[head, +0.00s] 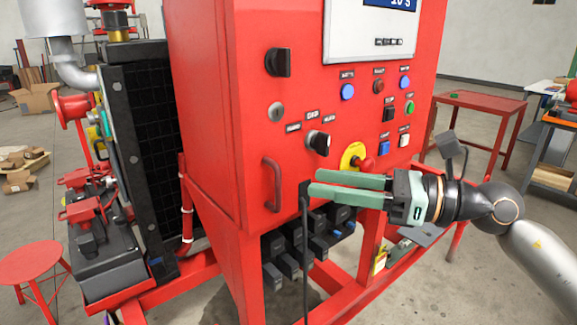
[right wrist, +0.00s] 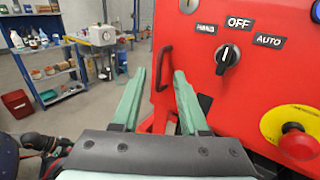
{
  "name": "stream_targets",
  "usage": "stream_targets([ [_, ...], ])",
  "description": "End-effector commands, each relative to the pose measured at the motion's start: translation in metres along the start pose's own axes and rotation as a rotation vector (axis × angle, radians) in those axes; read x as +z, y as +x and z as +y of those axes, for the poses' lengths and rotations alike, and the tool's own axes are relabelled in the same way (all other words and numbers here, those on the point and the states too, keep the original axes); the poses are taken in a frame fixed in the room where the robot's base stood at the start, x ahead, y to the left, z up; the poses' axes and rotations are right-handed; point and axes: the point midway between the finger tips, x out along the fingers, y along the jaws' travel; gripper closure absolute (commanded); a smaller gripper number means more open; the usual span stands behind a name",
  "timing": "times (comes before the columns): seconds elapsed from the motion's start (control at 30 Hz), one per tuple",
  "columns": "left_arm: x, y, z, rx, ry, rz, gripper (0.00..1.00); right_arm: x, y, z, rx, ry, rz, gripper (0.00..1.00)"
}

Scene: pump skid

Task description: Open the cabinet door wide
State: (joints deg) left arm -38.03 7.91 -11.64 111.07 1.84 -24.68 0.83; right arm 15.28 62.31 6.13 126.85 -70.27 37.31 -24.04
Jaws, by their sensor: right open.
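The red control cabinet fills the middle of the head view, and its front door (head: 235,150) looks shut. A red bar handle (head: 271,184) stands upright near the door's lower left edge. My right gripper (head: 313,182), with green fingers, is open and empty in front of the panel, its tips to the right of the handle and apart from it. In the right wrist view, the handle (right wrist: 161,68) shows beyond and between the spread fingertips (right wrist: 159,74). The door front (right wrist: 205,75) lies to the right there. My left gripper is not in view.
A black rotary switch (head: 318,142) and a red stop button on a yellow plate (head: 352,154) stick out of the panel near my right gripper. A black cable (head: 305,255) hangs below. A red stool (head: 30,262) stands at left, a red table (head: 480,103) at right.

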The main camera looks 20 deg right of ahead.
Motion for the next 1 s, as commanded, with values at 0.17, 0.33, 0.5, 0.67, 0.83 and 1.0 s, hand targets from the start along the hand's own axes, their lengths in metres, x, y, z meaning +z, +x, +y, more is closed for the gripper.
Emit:
stream_targets([
  [0.17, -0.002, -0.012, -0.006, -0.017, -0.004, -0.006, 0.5, 0.005, 0.021, 0.001, 0.002, 0.002, -0.003, 0.57],
  [0.33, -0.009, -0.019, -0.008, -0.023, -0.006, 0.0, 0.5, 0.005, 0.041, 0.001, 0.003, 0.0, -0.003, 0.57],
  [0.5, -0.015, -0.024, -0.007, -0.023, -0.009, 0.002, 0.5, 0.003, 0.058, 0.0, 0.001, 0.003, -0.003, 0.57],
  [0.67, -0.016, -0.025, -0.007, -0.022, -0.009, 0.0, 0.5, 0.001, 0.065, 0.001, 0.002, 0.001, -0.001, 0.57],
  [0.83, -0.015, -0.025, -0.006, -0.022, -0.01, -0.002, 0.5, 0.0, 0.066, 0.001, 0.001, 0.001, 0.0, 0.57],
  [1.0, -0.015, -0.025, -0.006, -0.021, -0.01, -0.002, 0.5, 0.0, 0.065, 0.001, 0.001, 0.001, 0.0, 0.64],
])
